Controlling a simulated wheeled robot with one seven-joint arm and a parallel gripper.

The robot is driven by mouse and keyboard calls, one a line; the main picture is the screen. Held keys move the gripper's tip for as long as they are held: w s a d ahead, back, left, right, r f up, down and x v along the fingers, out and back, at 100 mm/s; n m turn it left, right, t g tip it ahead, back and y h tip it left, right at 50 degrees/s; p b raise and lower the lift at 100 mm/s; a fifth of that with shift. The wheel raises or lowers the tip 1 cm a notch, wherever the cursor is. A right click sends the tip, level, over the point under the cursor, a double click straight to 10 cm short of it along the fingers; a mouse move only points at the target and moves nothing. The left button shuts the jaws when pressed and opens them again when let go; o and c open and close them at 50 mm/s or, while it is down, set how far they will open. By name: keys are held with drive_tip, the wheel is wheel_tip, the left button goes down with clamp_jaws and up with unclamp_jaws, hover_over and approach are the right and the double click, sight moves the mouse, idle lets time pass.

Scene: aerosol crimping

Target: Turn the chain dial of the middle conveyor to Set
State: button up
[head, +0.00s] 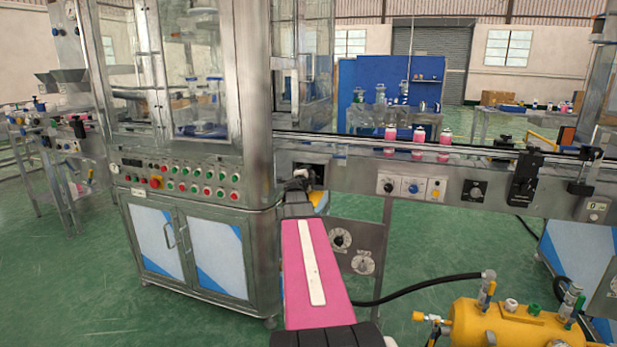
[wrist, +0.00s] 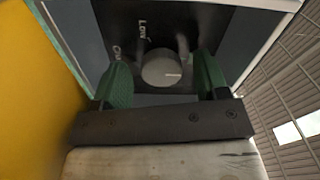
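In the wrist view a round grey knob (wrist: 161,69) sits on a dark panel (wrist: 175,20) with a light pointer line on its face toward the right. A label reading "Low" lies above it; another label at the left is partly cut off by a finger and hard to read. My gripper (wrist: 163,84) is open, one green-padded finger on each side of the knob, with a small gap visible on both sides. In the head view my gripper is at the conveyor (head: 350,190) front, beside the cabinet; the knob is hidden there.
The steel machine cabinet (head: 190,240) with buttons stands close left. A conveyor control panel (head: 413,188) and another black knob (head: 474,191) are to the right. Several pink cans (head: 419,136) stand on the belt. A yellow tank (head: 500,322) with a black hose is at front right.

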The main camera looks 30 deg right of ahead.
drive_tip(key=v, duration=1)
drive_tip(key=shift+s+a, duration=0.25)
drive_tip(key=shift+a, duration=0.05)
idle(0.8)
